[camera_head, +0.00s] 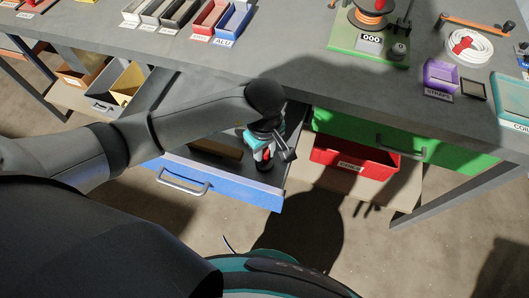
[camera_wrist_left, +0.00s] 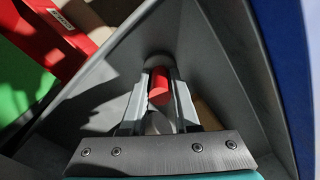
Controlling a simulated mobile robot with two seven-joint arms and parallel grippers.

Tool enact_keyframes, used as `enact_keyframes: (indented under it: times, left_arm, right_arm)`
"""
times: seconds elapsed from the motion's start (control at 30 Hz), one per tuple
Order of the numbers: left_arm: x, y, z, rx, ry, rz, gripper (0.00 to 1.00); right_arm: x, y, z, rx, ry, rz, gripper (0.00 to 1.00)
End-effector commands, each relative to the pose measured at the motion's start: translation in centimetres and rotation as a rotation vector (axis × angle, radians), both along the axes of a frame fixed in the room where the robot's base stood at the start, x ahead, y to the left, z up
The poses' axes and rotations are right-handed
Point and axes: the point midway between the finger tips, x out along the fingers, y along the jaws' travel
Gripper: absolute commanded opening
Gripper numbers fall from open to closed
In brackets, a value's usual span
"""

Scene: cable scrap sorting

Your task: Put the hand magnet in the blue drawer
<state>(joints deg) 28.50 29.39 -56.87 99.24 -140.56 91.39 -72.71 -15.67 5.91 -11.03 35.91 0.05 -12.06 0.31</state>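The blue drawer (camera_head: 228,189) is pulled out below the workbench, its grey inside open to view. My left gripper (camera_head: 266,158) points down into the right part of the drawer. The hand magnet (camera_wrist_left: 159,87), with a red grip and grey metal parts, sits between the fingers of the left gripper (camera_wrist_left: 161,97), which look closed on it. In the head view only a small red part of it (camera_head: 266,154) shows. Grey drawer walls (camera_wrist_left: 235,70) surround it in the wrist view. Whether it touches the drawer floor is unclear. My right gripper is out of view.
A brown piece (camera_head: 217,147) lies in the drawer, partly under my arm. To the right are a green drawer (camera_head: 440,153) and a red bin (camera_head: 352,165). The grey workbench (camera_head: 290,60) above holds trays and tools.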

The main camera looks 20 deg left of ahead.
Motion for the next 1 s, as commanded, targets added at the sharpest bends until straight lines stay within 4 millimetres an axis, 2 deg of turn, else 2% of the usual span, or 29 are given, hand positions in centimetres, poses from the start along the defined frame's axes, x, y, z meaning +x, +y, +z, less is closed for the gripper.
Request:
enact_keyframes:
  times: [0.03,0.23,0.57,0.77,1.0]
  left_arm:
    - [0.0,0.0,0.0,0.0,0.0,0.0,0.36]
    - [0.0,0.0,0.1,0.0,0.0,0.001,0.57]
    - [0.0,0.0,0.4,-0.001,0.001,0.001,0.57]
    - [0.2,0.1,4.1,0.0,-0.006,-0.001,0.57]
    - [0.1,0.0,9.2,-0.001,-0.004,0.0,0.57]
  right_arm:
    - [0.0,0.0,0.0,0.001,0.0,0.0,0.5]
    - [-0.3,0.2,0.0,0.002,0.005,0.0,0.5]
    - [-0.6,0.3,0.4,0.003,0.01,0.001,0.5]
    - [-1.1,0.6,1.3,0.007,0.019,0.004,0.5]
    - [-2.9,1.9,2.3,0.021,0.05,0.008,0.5]
